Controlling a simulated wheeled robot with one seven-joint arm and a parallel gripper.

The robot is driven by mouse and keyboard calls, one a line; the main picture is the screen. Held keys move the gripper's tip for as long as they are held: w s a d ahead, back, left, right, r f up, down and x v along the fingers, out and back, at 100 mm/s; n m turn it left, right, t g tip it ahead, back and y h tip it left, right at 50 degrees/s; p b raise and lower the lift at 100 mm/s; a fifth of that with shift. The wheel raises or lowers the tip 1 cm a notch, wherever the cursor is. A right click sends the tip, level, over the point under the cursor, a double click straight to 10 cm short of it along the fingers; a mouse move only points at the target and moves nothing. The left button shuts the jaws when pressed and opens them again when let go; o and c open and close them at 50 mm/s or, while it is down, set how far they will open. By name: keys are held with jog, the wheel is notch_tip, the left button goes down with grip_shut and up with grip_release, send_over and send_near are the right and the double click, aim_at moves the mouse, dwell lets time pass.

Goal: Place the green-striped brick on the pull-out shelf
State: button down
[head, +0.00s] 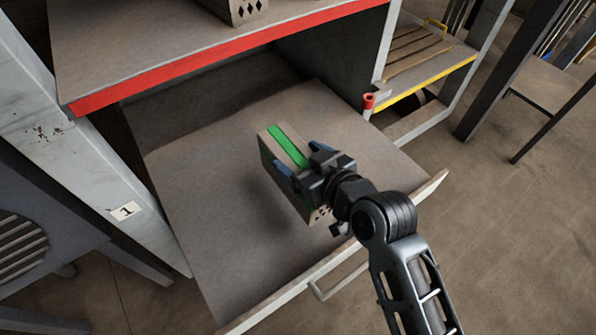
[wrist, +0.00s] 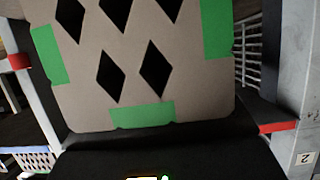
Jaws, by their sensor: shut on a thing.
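The green-striped brick (head: 284,146) is a beige hollow block with a green band across its top, seen in the head view. My gripper (head: 301,172) is shut on it. The brick is over the pull-out shelf (head: 205,205), which is drawn out below a red-edged shelf. A soft shadow lies on the shelf to the left of the brick; whether its underside touches the shelf cannot be told. In the wrist view the brick's face (wrist: 130,60) with diamond-shaped holes and green patches fills the upper middle. The far fingertip is partly hidden.
Another hollow brick (head: 236,10) stands on the red-edged upper shelf (head: 215,60). A yellow-edged shelf (head: 425,84) is at the upper right. The pull-out shelf's surface around the brick is clear.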

jog(key=shift+w+a+f, duration=0.15)
jog(key=shift+w+a, duration=0.1)
jog(key=shift+a, duration=0.1)
jog(key=shift+f+b, duration=0.65)
jog(key=shift+f, duration=1.25)
jog(key=shift+f, duration=0.15)
grip_release()
jog(key=shift+f, duration=0.1)
jog(key=shift+s+d, duration=0.15)
jog(key=p+v, duration=0.1)
jog(key=v, duration=1)
jog(key=shift+s+d+r+p, duration=0.2)
jog(key=shift+s+r+p, duration=0.05)
jog(key=shift+p, duration=0.15)
